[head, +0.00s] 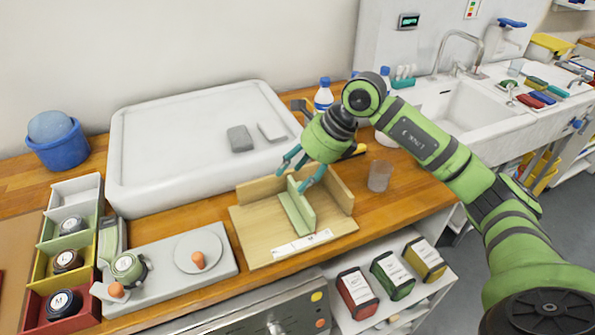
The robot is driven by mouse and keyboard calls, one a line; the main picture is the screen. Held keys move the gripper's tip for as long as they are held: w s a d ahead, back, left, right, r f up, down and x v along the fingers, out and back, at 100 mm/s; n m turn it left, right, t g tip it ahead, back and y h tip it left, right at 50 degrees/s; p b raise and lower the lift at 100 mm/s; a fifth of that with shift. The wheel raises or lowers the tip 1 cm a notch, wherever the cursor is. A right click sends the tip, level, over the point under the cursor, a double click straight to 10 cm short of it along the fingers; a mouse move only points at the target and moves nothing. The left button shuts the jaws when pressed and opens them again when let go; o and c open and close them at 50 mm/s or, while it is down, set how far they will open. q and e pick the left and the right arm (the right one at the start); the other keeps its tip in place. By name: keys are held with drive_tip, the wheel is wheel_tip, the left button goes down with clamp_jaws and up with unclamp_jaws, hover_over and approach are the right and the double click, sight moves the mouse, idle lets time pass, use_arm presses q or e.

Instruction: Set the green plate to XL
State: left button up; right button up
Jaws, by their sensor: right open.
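The pale green plate (298,208) stands upright on a wooden jig board (255,240), between wooden walls (262,188) at its back and right. A white label strip (302,244) lies along the board's front edge. Its marks are too small to read, so I cannot tell which size the plate is at. My right gripper (296,175) reaches in from the right and is open, with its blue-green fingers over the top of the green plate. I cannot tell whether they touch it. My left gripper is not in view.
A clear cup (379,176) stands right of the jig. A large white tray (190,165) lies behind it. A grey device with a round plate (199,251) and an orange knob is at left, near coloured bins (72,310).

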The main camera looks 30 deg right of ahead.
drive_tip(key=d+h, duration=0.2)
drive_tip(key=d, duration=0.2)
drive_tip(key=p, duration=0.3)
approach(297, 200)
drive_tip(key=shift+w+a+f, duration=0.25)
drive_tip(key=shift+w+a, duration=0.35)
drive_tip(key=shift+w, duration=0.05)
drive_tip(key=shift+w+a+f, duration=0.15)
drive_tip(key=shift+w+f, duration=0.1)
drive_tip(key=shift+f, duration=0.45)
clamp_jaws()
